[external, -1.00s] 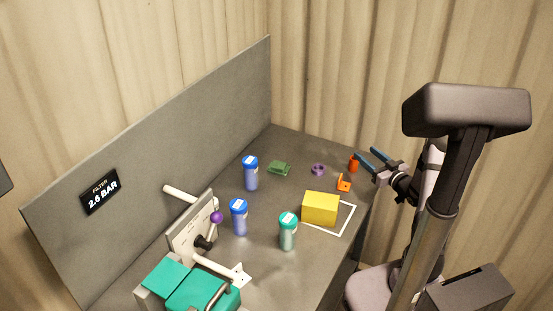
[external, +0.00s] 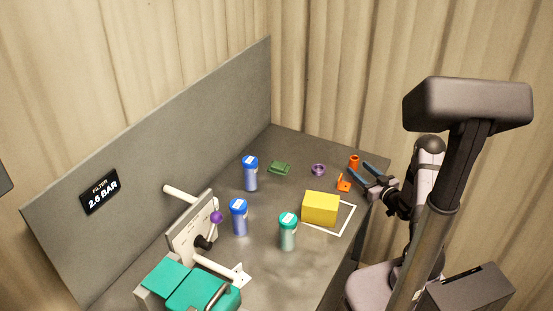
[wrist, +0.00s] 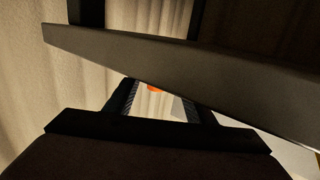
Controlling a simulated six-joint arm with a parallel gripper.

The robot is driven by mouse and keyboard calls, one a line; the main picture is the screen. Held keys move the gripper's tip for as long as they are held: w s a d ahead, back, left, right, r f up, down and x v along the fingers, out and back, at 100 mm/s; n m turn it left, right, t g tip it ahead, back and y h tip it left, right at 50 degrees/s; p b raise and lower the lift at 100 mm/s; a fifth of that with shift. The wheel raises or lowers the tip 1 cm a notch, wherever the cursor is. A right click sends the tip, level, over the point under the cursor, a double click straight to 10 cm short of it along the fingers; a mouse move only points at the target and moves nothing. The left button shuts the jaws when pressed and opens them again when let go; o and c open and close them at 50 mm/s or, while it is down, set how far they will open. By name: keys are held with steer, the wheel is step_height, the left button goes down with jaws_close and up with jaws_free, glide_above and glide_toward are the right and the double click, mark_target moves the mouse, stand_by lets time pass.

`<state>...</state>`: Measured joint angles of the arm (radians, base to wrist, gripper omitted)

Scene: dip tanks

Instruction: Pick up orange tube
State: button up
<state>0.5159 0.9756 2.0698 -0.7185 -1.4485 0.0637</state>
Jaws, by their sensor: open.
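The orange tube (external: 354,160) stands upright near the far right edge of the grey table.
A yellow block (external: 320,209) sits at a white outlined square. A purple ring (external: 318,169) and a green part (external: 279,168) lie to the left. A tall grey panel (external: 170,150) backs the table.

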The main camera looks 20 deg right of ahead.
mark_target(357, 165)
steer(key=shift+w+r+p, duration=0.15)
steer(key=shift+w+p, duration=0.25)
steer(key=shift+w, duration=0.1)
steer(key=shift+p+x, duration=0.85)
steer(key=shift+x, duration=1.25)
steer(key=c, duration=1.2)
